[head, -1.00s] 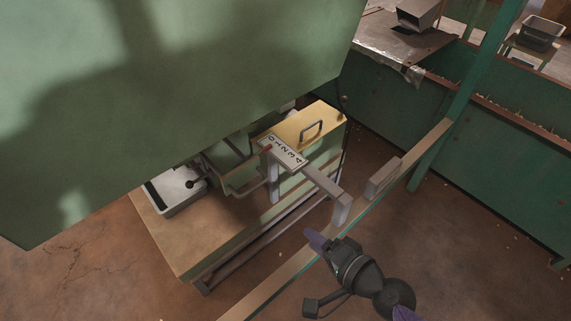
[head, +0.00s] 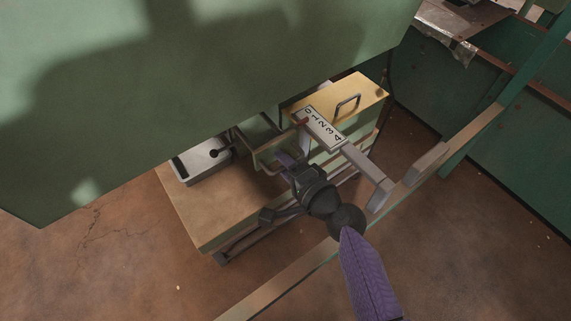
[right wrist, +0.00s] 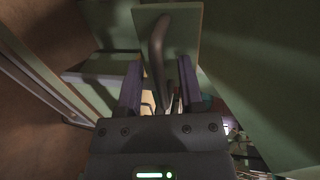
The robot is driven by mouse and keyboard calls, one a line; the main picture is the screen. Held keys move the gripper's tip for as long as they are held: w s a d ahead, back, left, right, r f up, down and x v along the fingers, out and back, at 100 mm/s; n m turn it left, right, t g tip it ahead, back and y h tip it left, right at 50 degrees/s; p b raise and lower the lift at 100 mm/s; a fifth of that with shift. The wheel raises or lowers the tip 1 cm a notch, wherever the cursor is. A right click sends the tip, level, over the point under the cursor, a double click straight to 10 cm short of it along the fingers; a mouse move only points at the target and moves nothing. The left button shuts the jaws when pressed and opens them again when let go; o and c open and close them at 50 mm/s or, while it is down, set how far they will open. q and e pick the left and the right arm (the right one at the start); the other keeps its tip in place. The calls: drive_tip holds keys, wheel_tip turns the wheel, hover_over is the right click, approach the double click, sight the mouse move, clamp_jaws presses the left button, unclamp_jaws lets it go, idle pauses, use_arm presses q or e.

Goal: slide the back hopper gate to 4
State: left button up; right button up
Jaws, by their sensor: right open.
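The number plate (head: 326,131), marked 0 to 4, lies beside a grey rail below the large green hopper (head: 200,80). A small red pointer (head: 302,122) shows at its 0 end. My right gripper (head: 284,160) is at the bent metal gate handle (head: 265,162), left of the plate. In the right wrist view the handle (right wrist: 158,48) runs in between the two purple fingers of my open right gripper (right wrist: 160,85). I cannot tell whether either finger touches it. The gate plate itself is mostly hidden. My left gripper is not in view.
A yellow-topped box with a metal loop (head: 347,104) stands behind the plate. A white tray (head: 203,162) sits on the wooden stand (head: 215,215) at left. A green-edged rail (head: 275,287) crosses in front. The hopper hangs close above the handle.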

clamp_jaws()
idle(0.8)
idle(0.5)
